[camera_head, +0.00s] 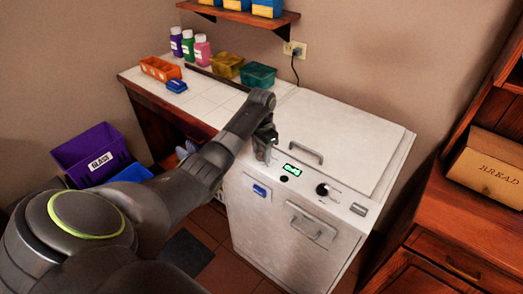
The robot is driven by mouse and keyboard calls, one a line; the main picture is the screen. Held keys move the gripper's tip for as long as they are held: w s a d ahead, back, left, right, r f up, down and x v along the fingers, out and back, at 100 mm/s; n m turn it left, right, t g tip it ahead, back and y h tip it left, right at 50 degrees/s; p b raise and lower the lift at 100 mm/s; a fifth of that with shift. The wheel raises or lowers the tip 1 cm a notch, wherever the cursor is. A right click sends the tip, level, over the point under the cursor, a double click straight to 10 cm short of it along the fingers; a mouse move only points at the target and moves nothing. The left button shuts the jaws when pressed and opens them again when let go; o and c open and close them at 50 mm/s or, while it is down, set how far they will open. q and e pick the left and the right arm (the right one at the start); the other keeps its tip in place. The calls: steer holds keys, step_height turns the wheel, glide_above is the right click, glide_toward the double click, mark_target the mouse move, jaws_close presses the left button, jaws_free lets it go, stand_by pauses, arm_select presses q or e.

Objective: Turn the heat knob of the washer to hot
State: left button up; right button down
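The white washer (260,208) stands in the middle of the head view, with a lid handle on top and a green lit display (292,170) on its sloped front panel. A black round knob (322,189) sits on the panel to the right of the display. A smaller dark button or knob (284,179) is just below the display. I cannot read any marks around them. My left gripper (266,157) is over the panel's left end, left of the display and apart from the black knob. Its fingers are dark and small, so their opening is unclear. My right gripper is not in view.
A tiled counter (210,96) with bottles and small bins adjoins the washer at the left. A purple bin (92,152) stands on the floor at left. A wooden cabinet (450,225) with a bread box (490,168) is close on the right. A shelf (240,14) hangs above.

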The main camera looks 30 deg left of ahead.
arm_select(q)
steer(key=c, duration=0.7)
